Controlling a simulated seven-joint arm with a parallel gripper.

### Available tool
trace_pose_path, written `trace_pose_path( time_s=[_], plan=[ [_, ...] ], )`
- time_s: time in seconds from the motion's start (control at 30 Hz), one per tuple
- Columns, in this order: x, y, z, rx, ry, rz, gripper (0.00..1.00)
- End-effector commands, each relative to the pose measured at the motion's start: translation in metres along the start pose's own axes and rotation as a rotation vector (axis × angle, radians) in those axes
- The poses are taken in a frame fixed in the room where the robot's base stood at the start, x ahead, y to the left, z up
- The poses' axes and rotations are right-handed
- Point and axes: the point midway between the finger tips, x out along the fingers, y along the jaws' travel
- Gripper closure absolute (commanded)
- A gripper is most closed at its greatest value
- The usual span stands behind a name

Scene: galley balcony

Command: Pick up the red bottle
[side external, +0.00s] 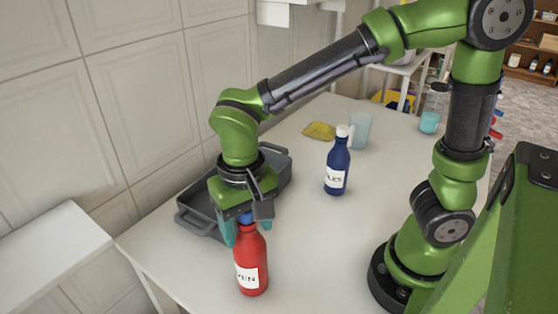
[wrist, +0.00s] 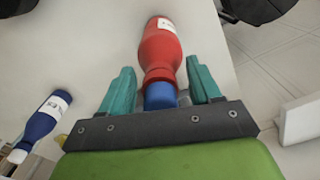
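The red bottle (side external: 251,262) stands upright on the white table near its front edge, with a blue cap and a white label. It also shows in the wrist view (wrist: 161,48), with its cap between my fingers. My gripper (side external: 247,230) is above the bottle, pointing down, with its teal fingers on either side of the cap and neck. In the wrist view my gripper (wrist: 160,85) is open, with a gap between each finger and the bottle.
A dark blue bottle (side external: 337,168) with a white cap stands further back. A grey tray (side external: 190,220) lies behind my gripper by the wall. A yellow item (side external: 319,131) and a translucent cup (side external: 360,131) are further back. The table's middle right is clear.

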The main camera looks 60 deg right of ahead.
Motion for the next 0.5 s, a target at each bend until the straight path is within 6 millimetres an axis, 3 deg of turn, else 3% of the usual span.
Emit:
trace_pose_path(
  time_s=[0.03, 0.4, 0.5],
  plan=[
    [-0.0003, 0.0000, -0.0001, 0.000, 0.000, 0.000, 0.46],
    [-0.0006, -0.0001, -0.0003, 0.000, 0.001, -0.001, 1.00],
    [-0.0007, -0.0001, -0.0003, 0.000, 0.001, -0.001, 1.00]
  ],
)
